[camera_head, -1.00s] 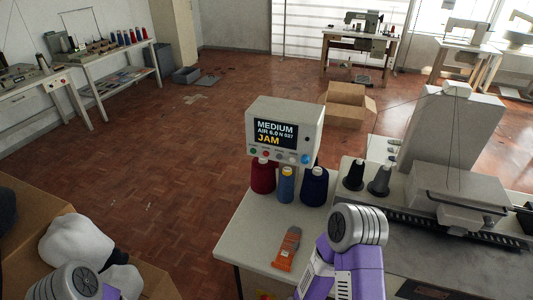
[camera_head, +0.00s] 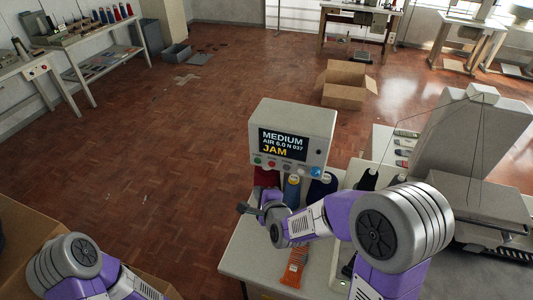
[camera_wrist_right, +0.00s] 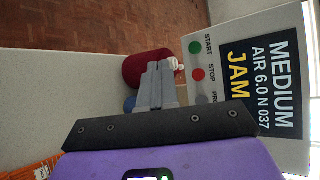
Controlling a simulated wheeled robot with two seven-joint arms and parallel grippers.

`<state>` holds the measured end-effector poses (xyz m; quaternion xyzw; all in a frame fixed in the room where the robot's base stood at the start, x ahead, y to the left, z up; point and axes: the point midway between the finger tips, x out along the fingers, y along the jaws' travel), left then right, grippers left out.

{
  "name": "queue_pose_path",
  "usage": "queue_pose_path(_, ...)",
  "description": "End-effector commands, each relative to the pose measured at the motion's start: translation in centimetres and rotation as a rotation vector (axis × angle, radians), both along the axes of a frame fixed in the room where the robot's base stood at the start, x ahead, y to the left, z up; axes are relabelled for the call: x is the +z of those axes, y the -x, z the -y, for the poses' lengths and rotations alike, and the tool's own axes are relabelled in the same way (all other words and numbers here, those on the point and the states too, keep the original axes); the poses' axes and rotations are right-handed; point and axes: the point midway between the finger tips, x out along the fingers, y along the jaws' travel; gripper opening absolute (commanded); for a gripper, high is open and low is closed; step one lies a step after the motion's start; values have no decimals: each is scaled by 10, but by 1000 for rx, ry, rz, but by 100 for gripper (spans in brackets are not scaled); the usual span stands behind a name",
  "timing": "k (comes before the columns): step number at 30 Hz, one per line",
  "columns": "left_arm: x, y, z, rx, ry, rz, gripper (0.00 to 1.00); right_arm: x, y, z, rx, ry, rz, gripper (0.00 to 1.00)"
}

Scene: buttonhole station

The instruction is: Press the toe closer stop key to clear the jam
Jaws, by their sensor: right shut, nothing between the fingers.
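The control box (camera_head: 318,150) stands on the station table and its screen reads MEDIUM, AIR 6.0 N 037, JAM. The red stop key (camera_head: 271,163) sits under the screen, beside the green start key (camera_head: 257,161). In the right wrist view the red key (camera_wrist_right: 198,74) is labelled STOP and shows clear, to the right of the fingers. My right gripper (camera_head: 262,200) is below and in front of the panel, apart from the keys. Its fingers also show in the right wrist view (camera_wrist_right: 162,72), shut and empty. My left arm shows at lower left; its gripper is out of frame.
Thread cones stand below the box: a red one (camera_wrist_right: 147,66), a blue one (camera_head: 291,192) and a navy one (camera_head: 322,188). A grey machine (camera_head: 470,140) stands to the right.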

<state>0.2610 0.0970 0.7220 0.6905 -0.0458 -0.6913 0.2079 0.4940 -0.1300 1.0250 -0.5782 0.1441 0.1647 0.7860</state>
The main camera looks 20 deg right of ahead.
Motion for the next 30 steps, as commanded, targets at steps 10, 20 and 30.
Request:
queue_pose_path(10, 0, 0, 0, 1, 0, 1, 43, 0, -2, 1, 1, 2, -1, 0)
queue_pose_path(20, -1, 0, 0, 1, 0, 1, 43, -1, -32, 22, 0, 4, 0, 0)
queue_pose_path(30, -15, 0, 0, 1, 0, 1, 43, -3, -66, 44, 1, 2, 0, 0)
